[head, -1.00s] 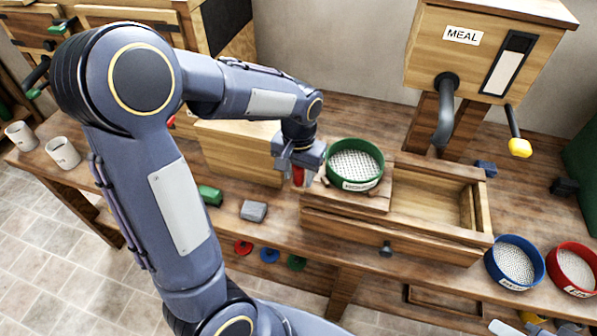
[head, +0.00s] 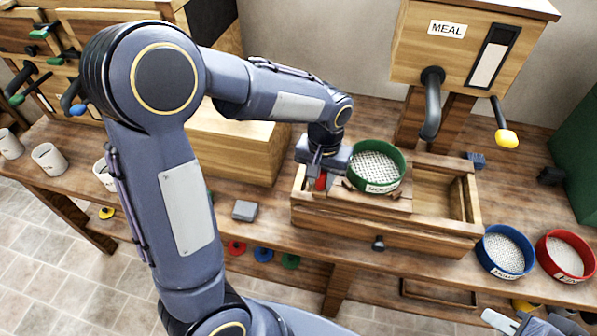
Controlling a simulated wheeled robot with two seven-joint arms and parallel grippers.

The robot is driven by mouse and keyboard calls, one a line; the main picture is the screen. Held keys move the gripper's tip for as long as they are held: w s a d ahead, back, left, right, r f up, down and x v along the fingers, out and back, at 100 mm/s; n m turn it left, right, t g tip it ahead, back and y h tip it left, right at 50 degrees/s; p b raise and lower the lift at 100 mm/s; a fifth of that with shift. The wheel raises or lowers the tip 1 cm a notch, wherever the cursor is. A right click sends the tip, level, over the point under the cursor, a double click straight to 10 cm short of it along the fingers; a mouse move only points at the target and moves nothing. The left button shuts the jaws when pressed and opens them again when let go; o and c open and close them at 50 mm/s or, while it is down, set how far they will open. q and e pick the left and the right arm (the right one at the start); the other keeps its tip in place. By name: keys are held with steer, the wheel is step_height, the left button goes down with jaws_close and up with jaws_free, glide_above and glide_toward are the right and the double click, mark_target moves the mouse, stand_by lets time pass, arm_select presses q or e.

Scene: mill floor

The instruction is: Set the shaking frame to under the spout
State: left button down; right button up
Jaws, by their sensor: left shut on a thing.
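The shaking frame (head: 395,203) is a small wooden carrier lying across the long wooden box (head: 330,219). A green-rimmed sieve (head: 376,166) with a white label sits on it. My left gripper (head: 318,178) is shut at the frame's left end, by a red part that it mostly hides. The dark curved spout (head: 432,105) hangs from the MEAL hopper (head: 470,45), above and to the right of the sieve. The frame lies left of the spout's mouth. My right gripper (head: 518,322) shows only partly at the bottom right edge; its fingers are unclear.
A blue sieve (head: 504,251) and a red sieve (head: 566,257) stand right of the box. A yellow-tipped lever (head: 506,136) hangs beside the spout. A grey block (head: 245,210) lies on the bench at left. The right part of the box is open and empty.

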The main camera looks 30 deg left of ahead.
mark_target(358, 195)
arm_select(q)
steer(key=d, duration=0.3)
steer(key=w+d, duration=0.1)
steer(key=d, duration=0.1)
steer(key=w+d, duration=0.1)
steer(key=d, duration=0.2)
steer(key=shift+d, duration=0.3)
steer(key=c, duration=1.2)
jaws_free()
steer(key=shift+w+d, duration=0.1)
steer(key=shift+d, duration=0.05)
steer(key=shift+r, duration=0.1)
step_height(358, 195, up, 8)
